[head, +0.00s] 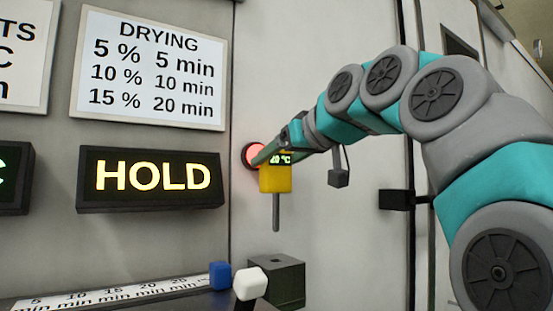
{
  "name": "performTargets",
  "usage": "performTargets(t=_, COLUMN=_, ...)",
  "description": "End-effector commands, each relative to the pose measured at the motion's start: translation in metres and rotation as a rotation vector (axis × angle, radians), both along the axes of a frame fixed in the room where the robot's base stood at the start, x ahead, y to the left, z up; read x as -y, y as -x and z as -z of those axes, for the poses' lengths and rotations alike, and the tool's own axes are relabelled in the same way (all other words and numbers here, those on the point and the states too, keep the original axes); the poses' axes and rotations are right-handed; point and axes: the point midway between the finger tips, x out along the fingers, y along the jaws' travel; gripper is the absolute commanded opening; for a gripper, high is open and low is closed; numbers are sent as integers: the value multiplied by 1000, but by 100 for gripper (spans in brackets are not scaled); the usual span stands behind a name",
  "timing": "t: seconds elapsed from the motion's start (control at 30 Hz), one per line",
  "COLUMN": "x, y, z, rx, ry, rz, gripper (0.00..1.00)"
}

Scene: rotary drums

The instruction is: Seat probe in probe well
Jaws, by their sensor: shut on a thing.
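The probe (275,179) has a yellow body with a small green readout at its top and a grey rod pointing straight down. My gripper (268,157) is shut on the probe's top and holds it upright in the air. Below it is a dark grey block with a small dark hole in its top, which looks like the probe well (288,284). The rod's tip is above the block, apart from it and roughly over its top face; the exact alignment with the hole cannot be told.
A red glowing round light (254,154) is on the wall behind my gripper. A blue knob (219,275) and a white knob (250,283) stand left of the block, beside a minute scale (120,291). A lit HOLD sign (152,177) and a drying chart (150,68) are at left.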

Motion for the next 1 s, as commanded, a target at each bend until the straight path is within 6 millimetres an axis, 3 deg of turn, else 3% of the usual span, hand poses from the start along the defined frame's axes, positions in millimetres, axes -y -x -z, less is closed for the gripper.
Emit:
performTargets(t=0.4, x=0, y=0, z=38, rx=2, ry=-1, rz=0, gripper=14)
performTargets(t=1.0, x=0, y=0, z=42, rx=1, ry=-1, rz=0, gripper=14)
